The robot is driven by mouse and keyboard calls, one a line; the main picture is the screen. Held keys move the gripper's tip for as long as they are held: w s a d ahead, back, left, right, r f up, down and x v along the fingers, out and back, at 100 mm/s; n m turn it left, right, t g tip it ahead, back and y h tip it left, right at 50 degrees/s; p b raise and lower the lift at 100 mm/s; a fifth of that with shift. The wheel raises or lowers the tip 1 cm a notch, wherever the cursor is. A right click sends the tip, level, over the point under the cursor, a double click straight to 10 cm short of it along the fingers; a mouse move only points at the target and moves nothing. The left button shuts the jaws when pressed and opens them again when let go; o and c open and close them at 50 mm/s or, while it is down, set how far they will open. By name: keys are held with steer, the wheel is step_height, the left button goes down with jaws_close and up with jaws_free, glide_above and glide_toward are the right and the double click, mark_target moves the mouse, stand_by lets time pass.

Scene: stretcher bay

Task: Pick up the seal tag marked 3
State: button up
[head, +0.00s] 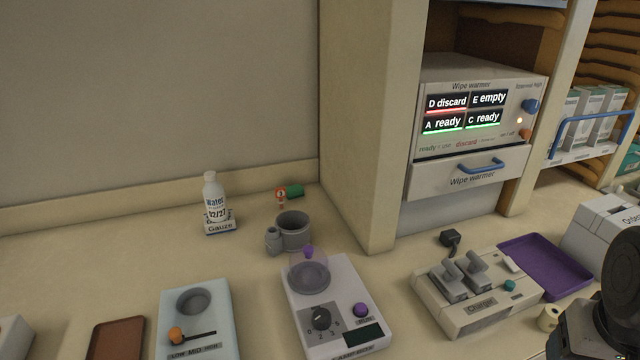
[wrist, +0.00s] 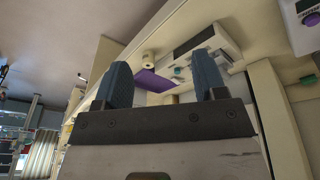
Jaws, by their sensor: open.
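I cannot make out a seal tag marked 3 in either view. A small red and white item (head: 281,197) stands on the counter near the back wall in the head view; any marking on it is too small to read. My gripper (wrist: 161,74) shows in the wrist view with its two blue fingers wide apart and nothing between them. Past the fingers, some way off, are the purple tray (wrist: 152,82) and a pale device.
The wipe warmer (head: 470,120) sits in a cabinet behind. Bare counter lies at the back left.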

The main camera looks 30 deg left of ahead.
steer(key=w+a+n+t+h, duration=0.1)
steer(key=w+a+n, duration=1.5)
steer(key=w+a, duration=0.55)
steer(key=w+a+f+n+t, duration=0.2)
steer(key=w+a+n, duration=0.15)
steer(key=a, duration=0.55)
steer(key=w+a+f+n+t+h, duration=0.15)
steer(key=a+n, duration=0.25)
steer(key=a, duration=0.5)
steer(key=w+a+f+n+t, duration=0.1)
steer(key=w+a+f+n, duration=0.2)
steer(key=a, duration=0.6)
steer(key=n+t+y, duration=0.3)
steer(key=n+t, duration=0.3)
steer(key=n, duration=0.2)
glide_toward(280, 201)
steer(key=x, duration=0.2)
steer(key=shift+w+a+g, duration=0.1)
steer(key=shift+w+g, duration=0.15)
steer(key=shift+w, duration=0.15)
steer(key=shift+x, duration=1.3)
